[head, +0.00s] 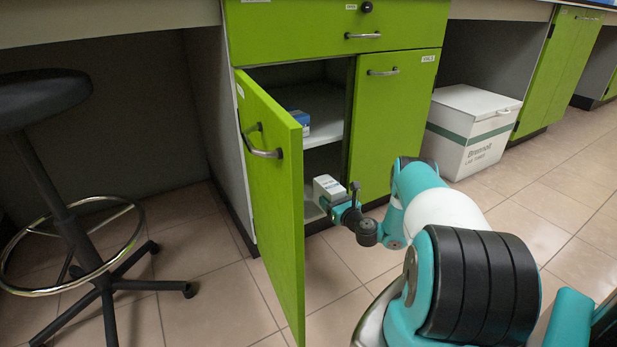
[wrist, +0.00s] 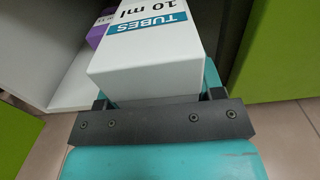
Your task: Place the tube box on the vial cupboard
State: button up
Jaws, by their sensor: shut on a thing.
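The tube box (head: 328,188) is a small white box in front of the open left side of the green cupboard (head: 408,110). In the wrist view the tube box (wrist: 158,52) shows "TUBES 10 ml" on its label. My gripper (head: 341,207) is shut on it and holds it level with the lower part of the opening. The cupboard's left door (head: 275,190) stands wide open and its right door is shut. A small label on the right door is hard to read. The shelf (head: 329,108) inside shows, but the lower space is partly hidden by the door and gripper.
A blue and white box (head: 300,122) sits on the shelf. A purple box (wrist: 98,31) shows left of the tube box in the wrist view. A black stool (head: 75,200) stands at left. A white lidded bin (head: 468,132) stands right of the cupboard.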

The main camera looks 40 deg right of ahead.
jog(key=b+x, duration=1.1)
jog(key=x, duration=0.5)
jog(key=shift+w+a+f, duration=0.1)
jog(key=shift+w, duration=0.45)
notch_tip(320, 180, down, 3)
jog(key=b, duration=0.3)
jog(key=shift+f+b, duration=0.2)
jog(key=shift+b, duration=0.15)
jog(key=shift+r, duration=0.2)
jog(key=shift+f, duration=0.2)
jog(key=o, duration=1.1)
jog(key=shift+o, duration=0.2)
jog(key=shift+r, duration=0.1)
